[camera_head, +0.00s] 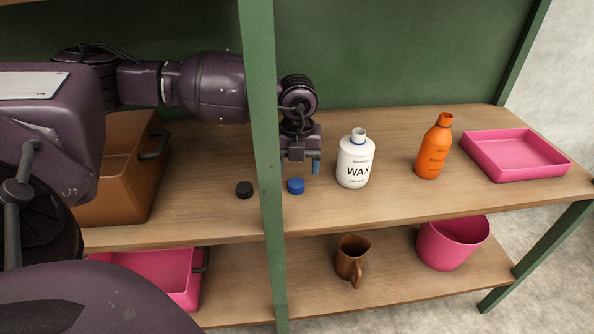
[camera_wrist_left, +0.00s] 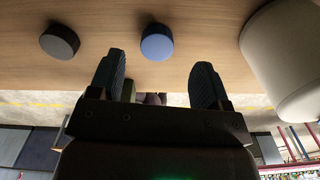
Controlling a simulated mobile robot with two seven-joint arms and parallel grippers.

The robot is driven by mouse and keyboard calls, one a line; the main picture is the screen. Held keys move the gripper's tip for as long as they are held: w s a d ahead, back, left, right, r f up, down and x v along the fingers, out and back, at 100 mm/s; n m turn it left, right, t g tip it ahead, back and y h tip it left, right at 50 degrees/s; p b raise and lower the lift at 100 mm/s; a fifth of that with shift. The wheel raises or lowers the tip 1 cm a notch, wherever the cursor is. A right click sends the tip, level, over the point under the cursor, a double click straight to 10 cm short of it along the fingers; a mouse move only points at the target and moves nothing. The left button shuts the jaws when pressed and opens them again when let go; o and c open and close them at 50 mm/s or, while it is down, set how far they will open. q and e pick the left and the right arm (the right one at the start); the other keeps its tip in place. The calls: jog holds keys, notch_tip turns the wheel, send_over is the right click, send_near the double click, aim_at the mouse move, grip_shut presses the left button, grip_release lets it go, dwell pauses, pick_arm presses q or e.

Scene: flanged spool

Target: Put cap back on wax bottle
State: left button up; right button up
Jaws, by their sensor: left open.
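The white wax bottle (camera_head: 355,162) stands upright on the upper shelf with its neck uncapped. In the left wrist view its pale body (camera_wrist_left: 288,55) shows at the right edge. A blue cap (camera_head: 296,186) lies on the shelf left of the bottle. It also shows in the left wrist view (camera_wrist_left: 157,43), ahead of the fingertips and between their lines. A black cap (camera_head: 244,190) lies farther left, beyond the green post. My left gripper (camera_head: 301,163) is open and empty, close behind and above the blue cap, partly hidden by the post. My right gripper is not in view.
A green post (camera_head: 264,120) stands in front of my left arm. An orange bottle (camera_head: 434,148) and a pink tray (camera_head: 512,154) stand right of the wax bottle. A brown box (camera_head: 128,170) is at left. A brown jug (camera_head: 351,257) and pink bucket (camera_head: 452,243) stand below.

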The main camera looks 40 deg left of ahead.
aim_at(296, 182)
pick_arm(q)
jog(key=f, duration=0.3)
jog(key=shift+s+f+b, duration=0.1)
jog(key=shift+s+b, duration=0.15)
jog(key=shift+b, duration=0.1)
jog(key=shift+f, duration=0.7)
jog(key=shift+w, duration=0.1)
jog(key=shift+r, duration=0.15)
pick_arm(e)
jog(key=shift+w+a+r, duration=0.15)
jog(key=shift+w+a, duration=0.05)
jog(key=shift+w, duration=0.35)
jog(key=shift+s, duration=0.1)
pick_arm(q)
jog(key=c, duration=1)
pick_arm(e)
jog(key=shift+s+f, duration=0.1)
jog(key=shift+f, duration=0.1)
